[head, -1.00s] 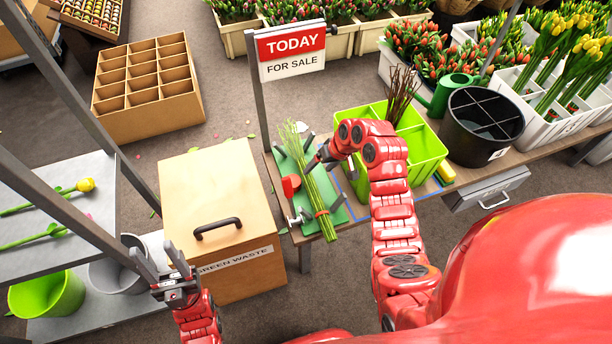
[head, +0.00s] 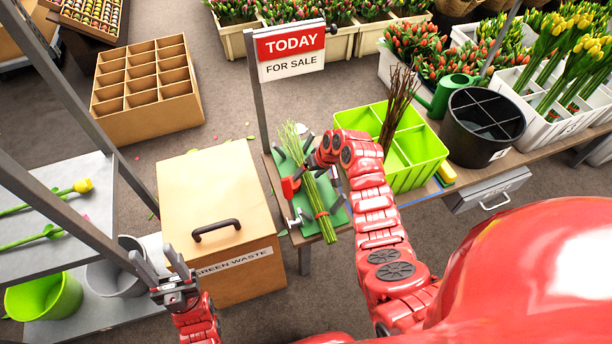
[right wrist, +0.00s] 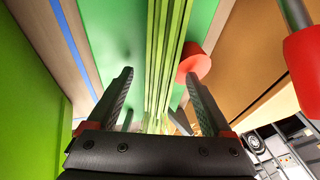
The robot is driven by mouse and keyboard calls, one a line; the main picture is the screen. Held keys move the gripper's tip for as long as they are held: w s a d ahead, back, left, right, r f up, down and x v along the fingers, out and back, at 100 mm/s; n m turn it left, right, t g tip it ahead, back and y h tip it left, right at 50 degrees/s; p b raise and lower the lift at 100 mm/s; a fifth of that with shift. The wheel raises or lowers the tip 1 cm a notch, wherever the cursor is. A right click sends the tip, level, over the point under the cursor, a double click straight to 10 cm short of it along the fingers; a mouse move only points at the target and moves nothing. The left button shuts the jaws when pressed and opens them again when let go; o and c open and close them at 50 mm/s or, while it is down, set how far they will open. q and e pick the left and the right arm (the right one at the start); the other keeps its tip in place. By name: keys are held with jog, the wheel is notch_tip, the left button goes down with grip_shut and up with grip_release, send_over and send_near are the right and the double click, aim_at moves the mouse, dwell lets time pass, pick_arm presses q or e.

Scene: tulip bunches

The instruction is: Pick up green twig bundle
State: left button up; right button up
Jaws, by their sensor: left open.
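The green twig bundle (head: 315,190) lies tilted across a green mat (head: 338,213) on the wooden table, with a red band near its lower end. It also shows in the right wrist view as long green stems (right wrist: 165,45). My right gripper (right wrist: 160,78) is open there, one finger on each side of the stems; I cannot tell whether they touch. In the head view my right arm partly hides the gripper, beside the bundle's upper part. My left gripper (head: 154,258) is open and empty, in front of the green waste box (head: 215,190).
A red-handled tool (head: 290,187) lies left of the bundle, close to it. A lime green divided crate (head: 425,150) with brown twigs (head: 398,100) and a black bucket (head: 483,125) stand to the right. A sale sign (head: 291,50) rises behind the table.

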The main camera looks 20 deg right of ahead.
aim_at(308, 174)
grip_shut()
dwell(0.4)
notch_tip(308, 174, up, 10)
jog(key=shift+p, duration=0.5)
